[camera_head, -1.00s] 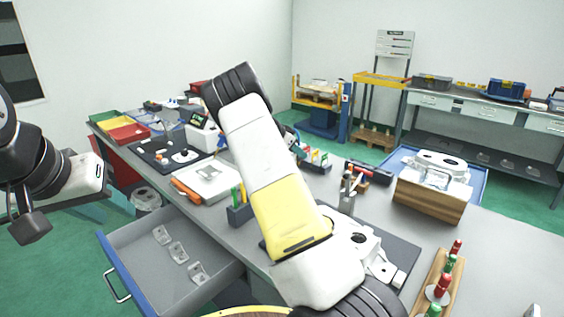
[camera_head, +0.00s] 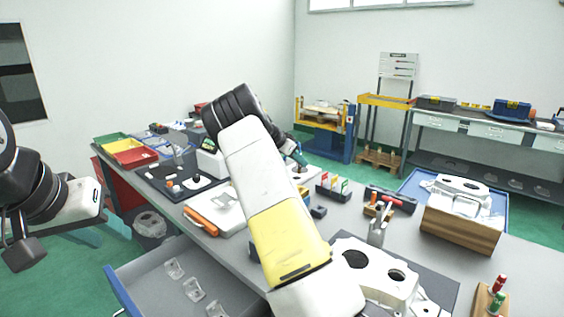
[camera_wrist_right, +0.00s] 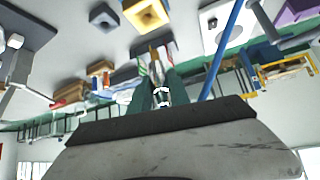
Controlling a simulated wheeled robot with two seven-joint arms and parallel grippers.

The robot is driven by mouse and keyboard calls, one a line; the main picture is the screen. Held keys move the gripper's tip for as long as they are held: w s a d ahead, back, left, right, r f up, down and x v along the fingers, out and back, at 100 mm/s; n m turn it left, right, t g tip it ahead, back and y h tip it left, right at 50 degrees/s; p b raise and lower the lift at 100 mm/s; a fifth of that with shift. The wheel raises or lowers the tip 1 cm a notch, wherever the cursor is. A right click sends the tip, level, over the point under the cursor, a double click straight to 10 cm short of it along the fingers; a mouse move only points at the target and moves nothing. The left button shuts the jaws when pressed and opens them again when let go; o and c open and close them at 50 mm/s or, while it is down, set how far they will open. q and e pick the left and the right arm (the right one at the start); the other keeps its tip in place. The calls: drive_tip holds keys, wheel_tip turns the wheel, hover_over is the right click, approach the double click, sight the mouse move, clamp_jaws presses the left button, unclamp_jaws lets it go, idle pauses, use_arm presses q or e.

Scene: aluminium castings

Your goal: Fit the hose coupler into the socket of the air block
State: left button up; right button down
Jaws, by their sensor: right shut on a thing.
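My right gripper (camera_wrist_right: 160,82) shows in the right wrist view with teal fingers closed around a small white-and-dark piece (camera_wrist_right: 163,98), which appears to be the hose coupler. In the head view the right forearm reaches over the bench, and its teal end (camera_head: 293,152) is small and partly hidden. I cannot tell for certain which block is the air block. A white block with a dark round hole (camera_wrist_right: 213,22) and a yellow block (camera_wrist_right: 147,13) lie apart from the fingers in the wrist view. My left gripper (camera_head: 84,201) hangs at the far left, away from the bench; its fingers are unclear.
A blue hose-like line (camera_wrist_right: 222,48) crosses the wrist view beside the fingers. White castings (camera_head: 375,275) and a wooden crate (camera_head: 460,228) stand on the right of the bench. An open drawer (camera_head: 150,275) juts out front left.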

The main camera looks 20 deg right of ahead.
drive_tip(key=shift+f, duration=0.1)
drive_tip(key=shift+f, duration=2.8)
drive_tip(key=shift+f, duration=1.6)
drive_tip(key=c, duration=1.1)
unclamp_jaws()
drive_tip(key=shift+c, duration=0.2)
drive_tip(key=v, duration=0.7)
drive_tip(key=shift+a+r, duration=0.2)
drive_tip(key=shift+a, duration=0.1)
drive_tip(key=shift+s, duration=0.15)
